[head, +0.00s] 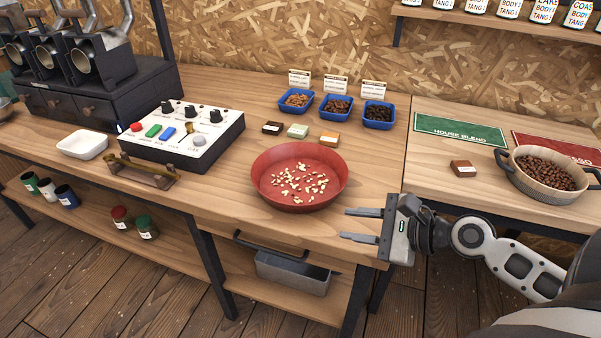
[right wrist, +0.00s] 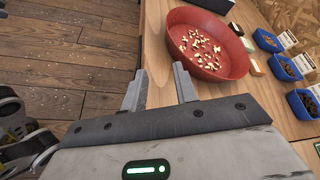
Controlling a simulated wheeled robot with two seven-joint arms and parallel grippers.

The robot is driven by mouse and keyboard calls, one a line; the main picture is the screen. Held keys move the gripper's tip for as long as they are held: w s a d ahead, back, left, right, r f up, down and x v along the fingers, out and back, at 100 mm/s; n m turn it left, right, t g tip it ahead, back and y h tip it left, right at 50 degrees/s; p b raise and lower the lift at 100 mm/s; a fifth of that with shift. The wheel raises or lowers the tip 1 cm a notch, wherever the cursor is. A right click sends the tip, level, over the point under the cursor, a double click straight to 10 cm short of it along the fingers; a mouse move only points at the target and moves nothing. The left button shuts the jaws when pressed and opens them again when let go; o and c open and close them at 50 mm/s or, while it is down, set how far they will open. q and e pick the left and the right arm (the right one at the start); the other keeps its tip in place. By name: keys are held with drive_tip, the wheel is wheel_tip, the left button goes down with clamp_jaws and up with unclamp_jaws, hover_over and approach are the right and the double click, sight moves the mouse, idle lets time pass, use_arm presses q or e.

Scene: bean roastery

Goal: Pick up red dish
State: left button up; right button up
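The red dish (head: 262,186) is a wide round bowl on the wooden table near its front edge, with pale nuts or beans scattered on its bottom. It also shows at the upper middle of the right wrist view (right wrist: 232,66). My right gripper (head: 346,224) is open and empty, to the right of the dish near the table's front edge, its fingers pointing left. In the right wrist view its two fingers (right wrist: 160,88) stand apart, with the dish just beyond them and no contact visible. My left gripper is not in view.
Three blue trays (head: 337,104) of beans and three small boxes (head: 298,131) stand behind the dish. A control panel (head: 182,135) and a white dish (head: 83,145) are on the left. A handled basket of beans (head: 546,188) stands at right.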

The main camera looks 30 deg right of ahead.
drive_tip(key=shift+w+d+r+m, duration=0.15)
drive_tip(key=shift+r+m, duration=0.2)
drive_tip(key=shift+r, duration=0.15)
drive_tip(key=shift+w+d+r+m, duration=0.1)
drive_tip(key=shift+w+r+m, duration=0.05)
drive_tip(key=shift+r+m, duration=0.25)
drive_tip(key=shift+m, duration=0.35)
drive_tip(key=x, duration=1)
drive_tip(key=r+x, duration=0.1)
drive_tip(key=x, duration=0.4)
drive_tip(key=shift+w+a+f, duration=0.1)
drive_tip(key=shift+w+a, duration=0.25)
drive_tip(key=shift+w, duration=0.1)
clamp_jaws()
